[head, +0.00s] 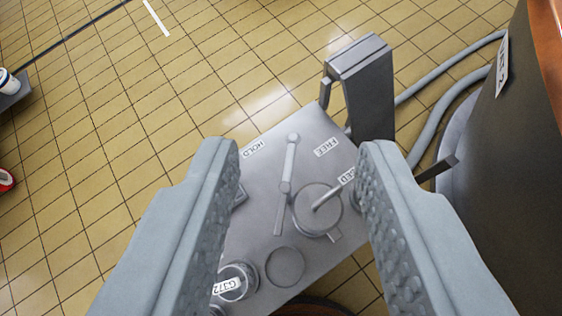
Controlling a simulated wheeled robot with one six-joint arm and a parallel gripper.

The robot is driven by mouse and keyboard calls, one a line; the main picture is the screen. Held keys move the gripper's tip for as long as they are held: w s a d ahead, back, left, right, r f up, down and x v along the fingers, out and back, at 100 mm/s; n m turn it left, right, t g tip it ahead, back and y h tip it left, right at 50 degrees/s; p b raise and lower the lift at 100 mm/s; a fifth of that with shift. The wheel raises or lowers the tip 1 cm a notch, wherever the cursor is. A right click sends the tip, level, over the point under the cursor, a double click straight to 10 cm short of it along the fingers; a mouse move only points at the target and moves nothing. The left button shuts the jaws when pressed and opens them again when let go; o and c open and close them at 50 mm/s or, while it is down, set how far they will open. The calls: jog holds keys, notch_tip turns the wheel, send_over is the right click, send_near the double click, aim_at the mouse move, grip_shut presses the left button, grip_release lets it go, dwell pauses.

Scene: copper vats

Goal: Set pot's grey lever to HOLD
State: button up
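The grey lever (289,165) lies on a grey metal plate (262,232), its round knob pointing to the far side. The knob sits about midway between the HOLD label (254,149) on the left and the FREE label (326,147) on the right. A round pot (328,222) with a rod-like handle across its top stands just right of the lever's pivot. My gripper (300,148) is open, one finger on each side of the lever in the picture. Nothing is between the fingers' pads, and no contact shows. The right finger partly hides another label by the pot.
A tall grey box (362,85) stands at the plate's far right corner. A dark vat (500,190) with a copper rim and grey hoses (440,92) fills the right. A jar labelled G372 (236,280) and an empty ring (285,266) are nearer. Tiled floor lies left.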

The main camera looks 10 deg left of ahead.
jog(key=w+f+g, duration=0.4)
jog(key=w+f, duration=0.3)
jog(key=w, duration=0.1)
jog(key=m+g+y, duration=0.1)
jog(key=g+y, duration=0.1)
jog(key=g, duration=0.5)
send_near(291, 155)
jog(key=f, duration=0.2)
jog(key=a+f, duration=0.1)
jog(key=f, duration=0.5)
jog(key=shift+a, duration=0.2)
grip_shut()
